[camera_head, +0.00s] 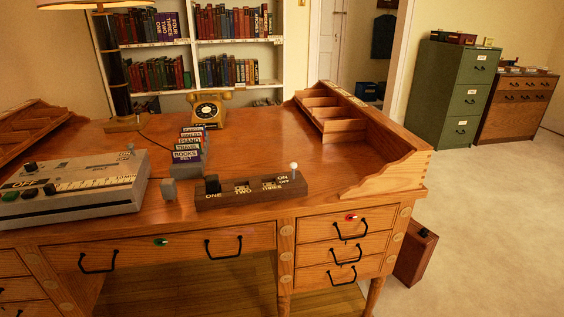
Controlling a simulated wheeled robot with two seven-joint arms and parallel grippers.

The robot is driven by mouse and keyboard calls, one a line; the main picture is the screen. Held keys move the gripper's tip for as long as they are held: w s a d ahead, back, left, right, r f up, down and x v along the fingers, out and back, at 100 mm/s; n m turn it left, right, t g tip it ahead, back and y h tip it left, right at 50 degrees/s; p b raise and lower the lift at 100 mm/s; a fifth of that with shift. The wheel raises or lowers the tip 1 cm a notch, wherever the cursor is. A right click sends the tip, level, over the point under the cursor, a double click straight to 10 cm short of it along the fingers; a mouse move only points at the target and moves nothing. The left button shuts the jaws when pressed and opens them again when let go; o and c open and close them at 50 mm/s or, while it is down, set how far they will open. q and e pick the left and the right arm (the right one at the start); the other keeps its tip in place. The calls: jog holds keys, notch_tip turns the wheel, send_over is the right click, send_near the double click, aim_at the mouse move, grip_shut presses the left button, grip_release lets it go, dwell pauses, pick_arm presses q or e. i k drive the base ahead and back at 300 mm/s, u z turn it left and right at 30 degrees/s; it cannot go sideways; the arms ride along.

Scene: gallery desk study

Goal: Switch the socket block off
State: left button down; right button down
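The socket block (236,199) is a long dark brown wooden block near the desk's front edge, right of centre. Its top has sockets lettered ONE, TWO and what looks like THREE. A black plug-like piece (212,184) stands at ONE; the other two places look empty. At the right end, beside the ON and OFF lettering (283,180), a short lever with a white round knob (293,166) sticks up. I cannot tell which setting it points to. Neither of my grippers shows in this view.
On the wooden desk (258,150), a grey control box (70,187) stands left and a small grey piece (168,190) just left of the block. Card dividers (188,148), a telephone (208,110) and a lamp (115,70) stand behind. Desk surface right of the block is clear.

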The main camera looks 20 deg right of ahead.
aim_at(294, 166)
jog(key=z, duration=0.55)
jog(key=k, duration=1.3)
jog(key=u, duration=0.35)
jog(key=i, duration=1.9)
jog(key=z, duration=1.05)
